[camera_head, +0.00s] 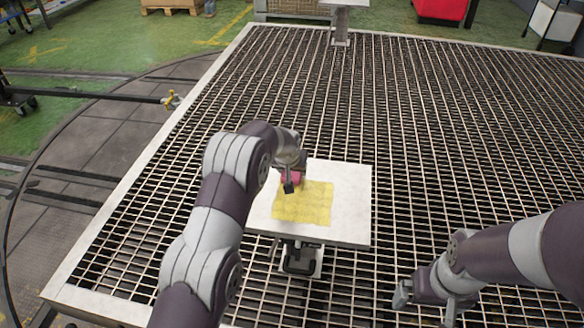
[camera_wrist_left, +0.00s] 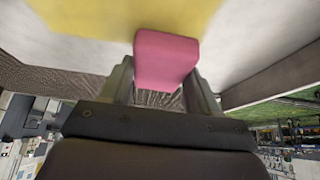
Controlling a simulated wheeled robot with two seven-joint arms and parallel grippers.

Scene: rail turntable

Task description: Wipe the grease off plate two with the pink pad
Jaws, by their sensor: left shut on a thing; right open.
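A pale square plate (camera_head: 352,190) stands on a support above the grating, with a yellow grease patch (camera_head: 308,205) on it. No number can be read on it. My left gripper (camera_head: 290,184) is over the plate's left part, at the patch's upper left corner. It is shut on the pink pad (camera_head: 292,177). In the left wrist view the pink pad (camera_wrist_left: 166,58) sits between the fingers, at the edge of the yellow patch (camera_wrist_left: 120,15). I cannot tell whether it touches the plate. My right gripper (camera_head: 432,304) is open and empty, low at the right over the grating.
Metal grating (camera_head: 450,130) with a pale frame spreads around the plate. Another pale stand (camera_head: 340,30) is at the grating's far edge. A red bin (camera_head: 441,10) and a pallet (camera_head: 170,5) are far back. The grating right of the plate is clear.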

